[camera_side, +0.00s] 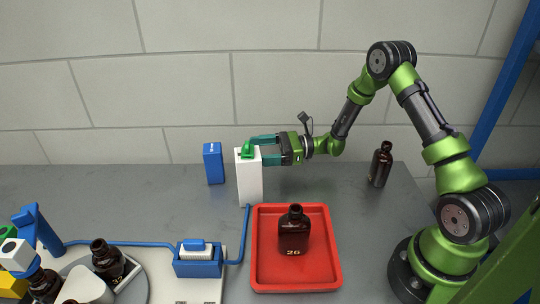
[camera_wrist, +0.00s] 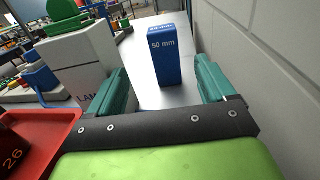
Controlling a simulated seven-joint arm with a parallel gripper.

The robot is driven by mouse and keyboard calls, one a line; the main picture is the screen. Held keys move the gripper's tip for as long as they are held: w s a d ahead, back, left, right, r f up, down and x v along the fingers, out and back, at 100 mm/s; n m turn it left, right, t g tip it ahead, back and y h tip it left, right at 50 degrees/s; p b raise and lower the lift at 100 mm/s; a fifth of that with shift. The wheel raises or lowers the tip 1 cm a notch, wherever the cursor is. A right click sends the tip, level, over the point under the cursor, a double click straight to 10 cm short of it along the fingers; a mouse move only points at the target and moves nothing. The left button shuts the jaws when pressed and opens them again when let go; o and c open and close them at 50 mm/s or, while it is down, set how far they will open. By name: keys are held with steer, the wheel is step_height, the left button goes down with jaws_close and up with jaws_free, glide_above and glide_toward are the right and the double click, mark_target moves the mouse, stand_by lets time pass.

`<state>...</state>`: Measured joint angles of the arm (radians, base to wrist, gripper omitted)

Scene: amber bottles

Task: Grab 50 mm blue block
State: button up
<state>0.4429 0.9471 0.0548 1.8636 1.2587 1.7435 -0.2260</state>
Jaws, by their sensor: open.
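The blue block (camera_side: 213,163) stands upright on the grey table near the wall in the side view. In the wrist view the blue block (camera_wrist: 167,58) carries the label "50 mm" and stands ahead of my gripper, between the lines of the two fingers. My gripper (camera_side: 264,149) is held level above the table, pointing left, behind the white box in the side view. Its teal fingers (camera_wrist: 163,85) are apart with nothing between them, and the block is beyond the tips. The white box partly hides the fingers in the side view.
The white box (camera_side: 249,180) with a green handle stands beside my gripper, close to the left finger in the wrist view. A red tray (camera_side: 262,283) holds an amber bottle (camera_side: 294,232). Another bottle (camera_side: 380,165) stands at right. The wall (camera_wrist: 260,50) is close on the right.

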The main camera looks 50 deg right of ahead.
glide_toward(206, 152)
steer(key=w+a, duration=0.1)
steer(key=w+a+f, duration=0.1)
steer(key=w+a, duration=0.1)
steer(key=w, duration=0.1)
steer(key=shift+f, duration=0.4)
steer(key=shift+w+x, duration=0.25)
steer(key=shift+x, duration=2.5)
steer(key=shift+d+r, duration=0.15)
steer(key=shift+r, duration=0.1)
steer(key=c, duration=1.2)
